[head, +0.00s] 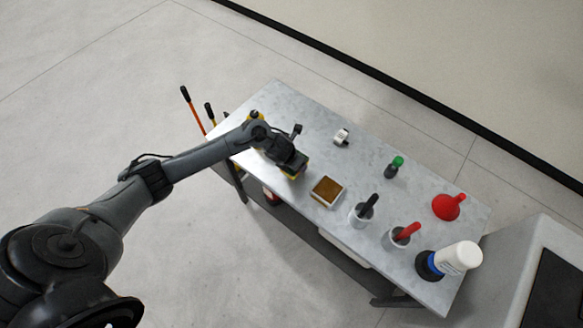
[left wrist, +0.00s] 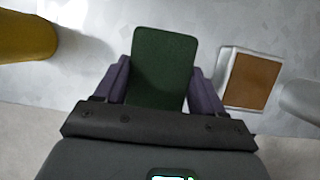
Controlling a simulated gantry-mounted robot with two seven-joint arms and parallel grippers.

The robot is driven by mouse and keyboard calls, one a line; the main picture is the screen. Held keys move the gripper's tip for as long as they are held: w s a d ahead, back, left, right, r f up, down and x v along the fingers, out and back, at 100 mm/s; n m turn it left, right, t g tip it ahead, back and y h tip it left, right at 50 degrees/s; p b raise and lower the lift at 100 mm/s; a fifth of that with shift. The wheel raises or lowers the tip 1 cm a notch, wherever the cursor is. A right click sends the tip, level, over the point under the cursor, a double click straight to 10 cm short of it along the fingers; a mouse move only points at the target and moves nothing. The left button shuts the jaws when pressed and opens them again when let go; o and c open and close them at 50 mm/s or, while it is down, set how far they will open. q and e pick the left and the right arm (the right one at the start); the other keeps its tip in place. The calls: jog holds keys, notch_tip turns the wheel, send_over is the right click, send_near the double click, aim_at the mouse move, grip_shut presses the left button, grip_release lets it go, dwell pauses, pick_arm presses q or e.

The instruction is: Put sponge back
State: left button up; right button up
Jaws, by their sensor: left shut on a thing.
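My left gripper (head: 291,166) is over the left part of the metal table. In the left wrist view its two purple-grey fingers (left wrist: 160,84) are shut on the sponge (left wrist: 164,58), which shows a dark green face between them. In the head view only a bit of yellow sponge edge (head: 302,168) shows beside the gripper. A shallow white tray (head: 315,200) with a brown inside sits just right of the gripper; it also shows right of the sponge in the left wrist view (left wrist: 229,103). The sponge and tray are apart. My right gripper is not in view.
On the table (head: 290,97) stand a small white item (head: 341,136), a green-capped bottle (head: 393,167), a red funnel (head: 449,206), grey cups with black (head: 369,203) and red handles (head: 408,232), and a white bottle (head: 460,257). A yellow object (left wrist: 24,38) lies left of the gripper.

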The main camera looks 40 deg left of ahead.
pick_arm(q)
jog(key=shift+s+a+f, duration=0.2)
jog(key=shift+a+f, duration=0.1)
jog(key=shift+a, duration=0.1)
notch_tip(320, 180, down, 4)
jog(key=shift+r+b, duration=0.2)
jog(key=shift+b, duration=0.3)
jog(key=shift+f, duration=0.25)
jog(key=o, duration=1)
